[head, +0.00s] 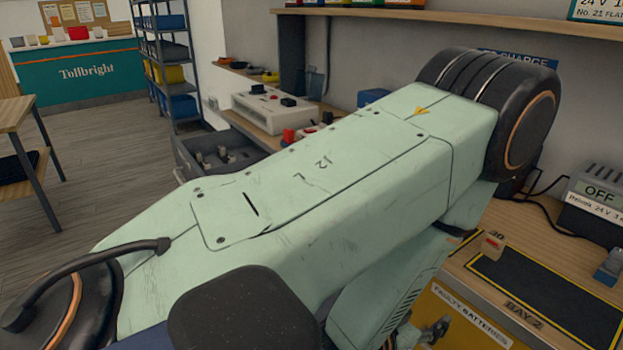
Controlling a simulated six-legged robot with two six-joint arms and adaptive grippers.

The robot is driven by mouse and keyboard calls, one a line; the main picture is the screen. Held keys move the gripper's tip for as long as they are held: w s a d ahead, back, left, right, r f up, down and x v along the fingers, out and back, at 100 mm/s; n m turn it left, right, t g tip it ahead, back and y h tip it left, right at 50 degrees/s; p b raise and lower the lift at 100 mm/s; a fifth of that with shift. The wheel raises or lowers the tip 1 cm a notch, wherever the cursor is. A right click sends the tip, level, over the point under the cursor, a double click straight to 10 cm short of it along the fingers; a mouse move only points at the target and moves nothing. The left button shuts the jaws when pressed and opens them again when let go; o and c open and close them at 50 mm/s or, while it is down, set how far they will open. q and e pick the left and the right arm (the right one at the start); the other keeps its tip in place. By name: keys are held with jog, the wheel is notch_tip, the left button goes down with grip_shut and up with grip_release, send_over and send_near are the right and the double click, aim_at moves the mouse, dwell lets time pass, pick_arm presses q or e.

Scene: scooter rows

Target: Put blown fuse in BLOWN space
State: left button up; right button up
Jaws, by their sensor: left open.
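I cannot make out a blown fuse or a space marked BLOWN in this view. My own large mint-green arm crosses the middle and hides much of the bench. My left gripper (428,332) shows only in part, low down beneath that arm, in front of the yellow front marked FAULTY BATTERIES (472,314). Its jaws are open and I see nothing between them. A small tan block with a red mark (492,246) stands on the bench right of the arm; I cannot tell what it is. My right gripper is not in view.
The bench at right has a black bay mat with a yellow border marked BAY 2 (550,295), and its surface looks clear. A grey charger reading OFF (598,200) stands behind it. Behind my arm are a white box (272,108) and an open grey drawer (215,155).

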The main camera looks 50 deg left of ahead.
pick_arm(q)
jog(key=s+a+f+g, duration=0.1)
jog(key=s+f+g, duration=0.6)
jog(key=s+f, duration=0.3)
notch_tip(320, 180, down, 3)
jog(key=shift+s+a+f+g, duration=0.2)
jog(key=shift+s+g, duration=0.1)
jog(key=shift+s, duration=0.1)
jog(key=shift+o, duration=0.5)
jog(key=s+f+g, duration=0.5)
jog(key=s+g, duration=0.1)
jog(key=s, duration=0.7)
jog(key=shift+s+d, duration=0.1)
jog(key=shift+d, duration=0.05)
